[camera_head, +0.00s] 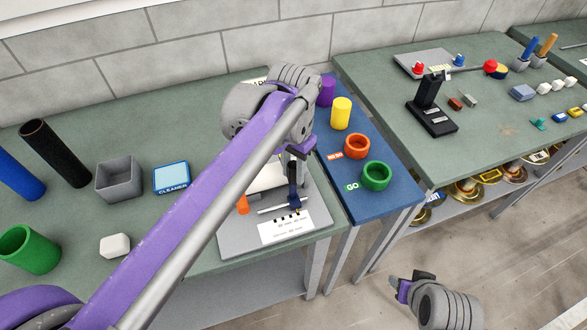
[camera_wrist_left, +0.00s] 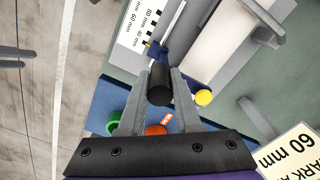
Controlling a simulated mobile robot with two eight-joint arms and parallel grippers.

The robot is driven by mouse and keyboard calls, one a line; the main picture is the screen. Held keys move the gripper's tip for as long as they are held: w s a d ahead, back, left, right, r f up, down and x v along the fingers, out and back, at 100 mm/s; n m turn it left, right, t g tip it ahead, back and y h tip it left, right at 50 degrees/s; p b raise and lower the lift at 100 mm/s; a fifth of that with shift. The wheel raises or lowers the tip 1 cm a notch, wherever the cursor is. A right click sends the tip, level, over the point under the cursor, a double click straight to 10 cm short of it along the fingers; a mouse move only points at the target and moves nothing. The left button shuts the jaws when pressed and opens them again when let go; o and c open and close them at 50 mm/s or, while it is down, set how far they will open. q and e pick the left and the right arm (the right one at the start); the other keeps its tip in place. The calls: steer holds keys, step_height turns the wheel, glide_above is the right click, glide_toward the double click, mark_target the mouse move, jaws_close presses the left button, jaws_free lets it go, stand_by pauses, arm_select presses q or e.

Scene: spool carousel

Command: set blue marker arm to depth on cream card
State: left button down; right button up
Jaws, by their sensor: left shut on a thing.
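My left gripper (camera_head: 298,158) reaches over the gauge stand (camera_head: 230,240). In the left wrist view its two fingers (camera_wrist_left: 160,88) are shut on a black cylindrical knob (camera_wrist_left: 159,82). The blue marker arm (camera_wrist_left: 156,52) shows just beyond the knob, beside the white millimetre scale (camera_wrist_left: 139,32). In the head view the dark blue arm (camera_head: 294,201) stands above the scale (camera_head: 286,228); its exact reading is too small to tell. The cream card (camera_wrist_left: 292,153) shows "60 mm" in the wrist view, its wording partly cut off. My right gripper (camera_head: 414,279) hangs low over the floor.
An orange piece (camera_head: 242,204) is on the gauge stand. A grey bin (camera_head: 119,181) and cleaner block (camera_head: 171,177) stand left.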

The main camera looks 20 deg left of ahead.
stand_by(0.5)
arm_select(q)
steer(key=shift+s+a, duration=0.55)
steer(key=shift+a, duration=0.3)
steer(key=c, duration=0.6)
jaws_free()
step_height(320, 180, up, 11)
steer(key=p, duration=0.1)
steer(key=shift+f, duration=0.15)
